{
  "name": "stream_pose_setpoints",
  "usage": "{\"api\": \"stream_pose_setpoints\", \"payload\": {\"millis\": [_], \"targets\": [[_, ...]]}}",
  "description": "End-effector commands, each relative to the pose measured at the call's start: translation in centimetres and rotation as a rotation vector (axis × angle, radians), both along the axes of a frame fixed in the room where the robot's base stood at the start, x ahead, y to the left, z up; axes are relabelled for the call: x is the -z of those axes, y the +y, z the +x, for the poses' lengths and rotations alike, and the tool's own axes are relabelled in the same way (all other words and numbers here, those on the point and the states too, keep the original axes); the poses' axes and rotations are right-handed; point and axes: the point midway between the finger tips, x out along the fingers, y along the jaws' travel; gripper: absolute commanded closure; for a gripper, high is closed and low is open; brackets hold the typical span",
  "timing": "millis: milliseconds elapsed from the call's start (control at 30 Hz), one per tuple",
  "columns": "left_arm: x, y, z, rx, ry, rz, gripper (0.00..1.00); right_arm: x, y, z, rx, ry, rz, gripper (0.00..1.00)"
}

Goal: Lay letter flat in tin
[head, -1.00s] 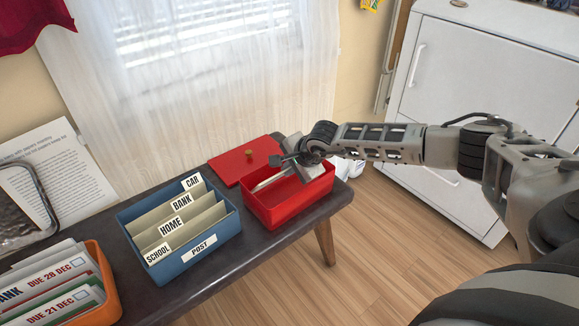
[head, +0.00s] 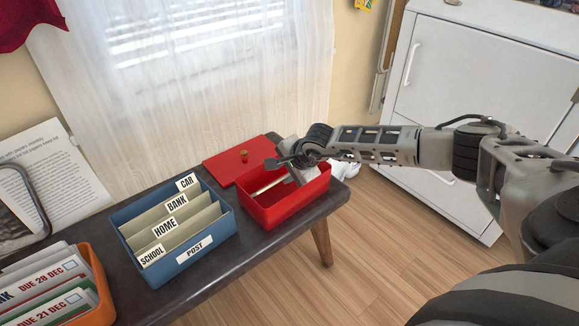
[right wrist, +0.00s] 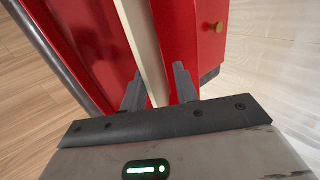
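The red open tin (head: 285,212) stands on the dark bench. My right gripper (head: 281,171) is low over the tin's opening, angled down. A pale, narrow strip, seemingly the letter (head: 268,185), shows edge-on at the tin's left part, just below the gripper. In the right wrist view the pale letter (right wrist: 147,45) runs between the two fingertips of my right gripper (right wrist: 158,85). The fingers are a small distance apart; whether they press on it cannot be told. The tin's floor is mostly hidden by the gripper. My left gripper is not in view.
The red lid (head: 226,168) with a brass knob lies behind the tin. A blue sorter (head: 170,268) with labelled dividers stands to its left. An orange tray (head: 103,300) of envelopes is at the lower left. A white cabinet (head: 470,75) stands at the right.

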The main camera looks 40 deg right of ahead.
Motion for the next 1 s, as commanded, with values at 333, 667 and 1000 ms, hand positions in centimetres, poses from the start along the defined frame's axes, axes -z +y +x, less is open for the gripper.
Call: {"api": "stream_pose_setpoints", "payload": {"millis": [333,667,1000], "targets": [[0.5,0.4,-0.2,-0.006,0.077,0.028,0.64,-5.3,-0.5,-3.5,0.0,0.0,-0.002,0.7],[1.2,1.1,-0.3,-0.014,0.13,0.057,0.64,-11.1,-0.9,-7.6,0.0,-0.001,-0.002,0.7],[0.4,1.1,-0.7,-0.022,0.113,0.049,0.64,-13.0,-1.0,-9.0,0.001,0.001,-0.001,0.7]]}}
